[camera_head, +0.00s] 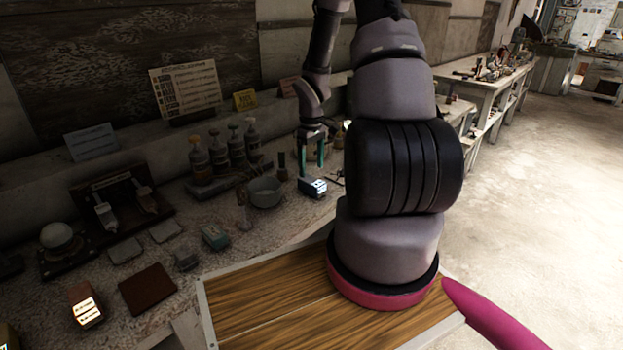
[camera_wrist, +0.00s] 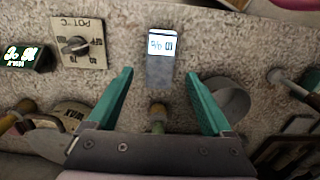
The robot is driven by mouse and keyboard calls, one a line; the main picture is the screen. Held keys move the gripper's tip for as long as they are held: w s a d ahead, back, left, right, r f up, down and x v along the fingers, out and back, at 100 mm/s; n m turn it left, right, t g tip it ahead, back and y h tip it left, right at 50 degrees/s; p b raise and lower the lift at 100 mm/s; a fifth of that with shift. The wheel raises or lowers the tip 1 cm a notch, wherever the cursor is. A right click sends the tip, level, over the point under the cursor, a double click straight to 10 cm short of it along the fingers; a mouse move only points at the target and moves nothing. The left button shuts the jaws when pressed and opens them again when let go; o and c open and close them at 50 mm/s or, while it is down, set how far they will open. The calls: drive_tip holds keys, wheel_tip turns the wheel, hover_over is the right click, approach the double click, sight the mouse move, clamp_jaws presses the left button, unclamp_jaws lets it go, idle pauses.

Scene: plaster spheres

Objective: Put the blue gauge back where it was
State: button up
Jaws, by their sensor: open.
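The blue gauge (camera_head: 313,187), a small blue-grey block with a lit white display, lies on the speckled bench top just below my gripper (camera_head: 312,160) in the head view. In the wrist view the gauge (camera_wrist: 160,70) lies ahead of and between the tips of my gripper's teal fingers (camera_wrist: 159,75), its display towards the top. The fingers are wide apart with nothing held between them. I cannot tell exactly how high they are above the bench.
In the wrist view a POT °C dial plate (camera_wrist: 79,43) and a dark lit display (camera_wrist: 27,57) lie left. In the head view a grey bowl (camera_head: 265,192) and several bottles stand left of my gripper. A red-brown gauge (camera_head: 84,305) lies front left.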

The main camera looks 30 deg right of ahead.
wheel_tip(320, 180, up, 6)
drive_tip(key=f, duration=0.1)
wheel_tip(320, 180, up, 9)
drive_tip(key=m+t, duration=0.1)
hover_over(311, 180)
drive_tip(key=s+a, duration=0.1)
drive_tip(key=a, duration=0.1)
drive_tip(key=s+a+r+m+t, duration=0.25)
drive_tip(key=s+r, duration=0.25)
drive_tip(key=r, duration=0.6)
drive_tip(key=s+a+r+m+t+y, duration=0.1)
drive_tip(key=s+a+r+m, duration=0.1)
drive_tip(key=s+a+r, duration=0.2)
drive_tip(key=s+a+r+m+t+y, duration=0.1)
drive_tip(key=s+a+r, duration=0.3)
drive_tip(key=s+r, duration=0.4)
drive_tip(key=shift+s+a+r+m+t, duration=0.4)
drive_tip(key=shift+s+m+t, duration=0.35)
drive_tip(key=shift+s+m, duration=0.15)
drive_tip(key=shift+d, duration=0.15)
